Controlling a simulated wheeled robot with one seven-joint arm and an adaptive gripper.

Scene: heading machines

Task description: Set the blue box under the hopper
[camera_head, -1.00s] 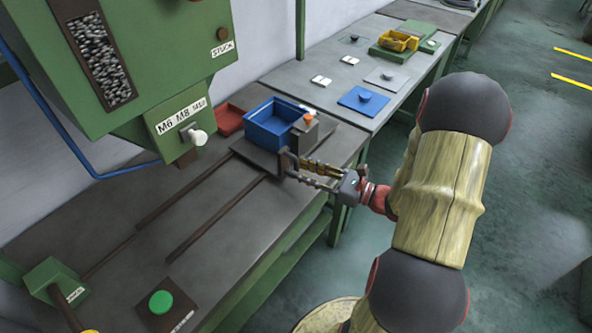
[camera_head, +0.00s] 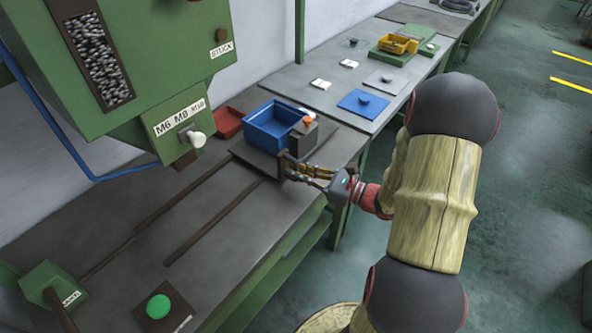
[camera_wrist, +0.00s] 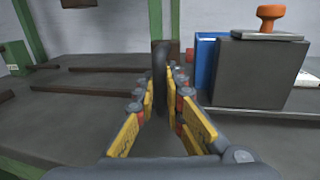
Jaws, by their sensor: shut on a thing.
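The blue box (camera_head: 270,124) sits open and upright on a dark sliding plate (camera_head: 250,155) at the far end of two rails. A grey block (camera_head: 301,138) with an orange knob (camera_head: 307,121) stands beside it on the plate. My gripper (camera_head: 292,167) is shut on the dark upright handle (camera_wrist: 160,75) at the plate's near edge. In the wrist view the blue box (camera_wrist: 206,60) is partly hidden behind the grey block. The green hopper (camera_head: 130,70), with a window of small metal parts, hangs left of the box, its spout (camera_head: 185,160) above the rails.
Two dark rails (camera_head: 215,220) run along the bench towards a green stop block (camera_head: 55,285). A green button (camera_head: 158,306) is at the near left. A red tray (camera_head: 228,121) lies behind the box. The bench between the rails is clear.

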